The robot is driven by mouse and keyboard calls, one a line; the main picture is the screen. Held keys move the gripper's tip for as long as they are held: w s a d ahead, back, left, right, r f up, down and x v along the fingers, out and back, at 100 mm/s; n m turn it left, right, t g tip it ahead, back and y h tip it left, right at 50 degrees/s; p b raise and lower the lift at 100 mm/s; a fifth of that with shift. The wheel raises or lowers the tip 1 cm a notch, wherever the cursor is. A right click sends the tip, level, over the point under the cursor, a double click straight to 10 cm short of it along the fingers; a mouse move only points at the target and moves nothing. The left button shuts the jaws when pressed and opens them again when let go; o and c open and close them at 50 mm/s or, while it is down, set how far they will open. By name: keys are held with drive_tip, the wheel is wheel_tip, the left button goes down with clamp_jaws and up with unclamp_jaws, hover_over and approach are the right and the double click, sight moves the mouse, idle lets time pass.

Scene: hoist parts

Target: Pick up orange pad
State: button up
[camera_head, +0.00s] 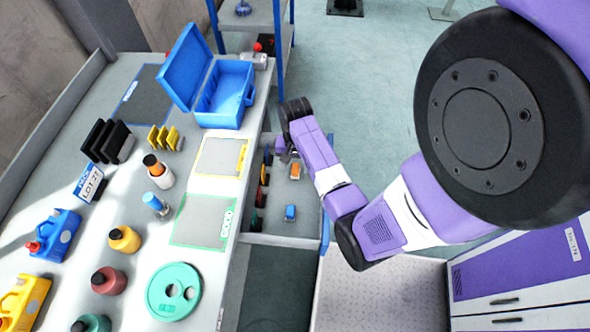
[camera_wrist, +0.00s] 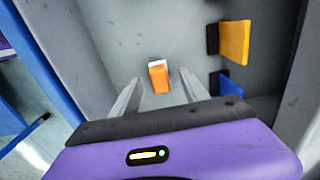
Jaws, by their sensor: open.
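The orange pad (camera_head: 296,171) is a small orange block with a white end, lying on the grey floor of the open drawer (camera_head: 270,240). In the wrist view the orange pad (camera_wrist: 159,80) lies ahead of my gripper (camera_wrist: 160,88), in line with the gap between the two fingers. The fingers are apart with nothing held, and I cannot tell how far above the pad they are. In the head view my gripper (camera_head: 285,152) hangs over the drawer's far part, its fingers small and partly hidden by the wrist.
A blue block (camera_head: 290,213) lies nearer in the drawer. Colored pieces stand along its left wall; the wrist view shows a yellow-orange one (camera_wrist: 235,42) and a blue one (camera_wrist: 228,84). The workbench (camera_head: 215,285) at left holds bottles and an open blue case (camera_head: 222,100).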

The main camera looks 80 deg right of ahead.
drive_tip(key=shift+f, duration=0.9)
drive_tip(key=shift+c, duration=0.2)
clamp_jaws()
drive_tip(key=shift+r, duration=0.1)
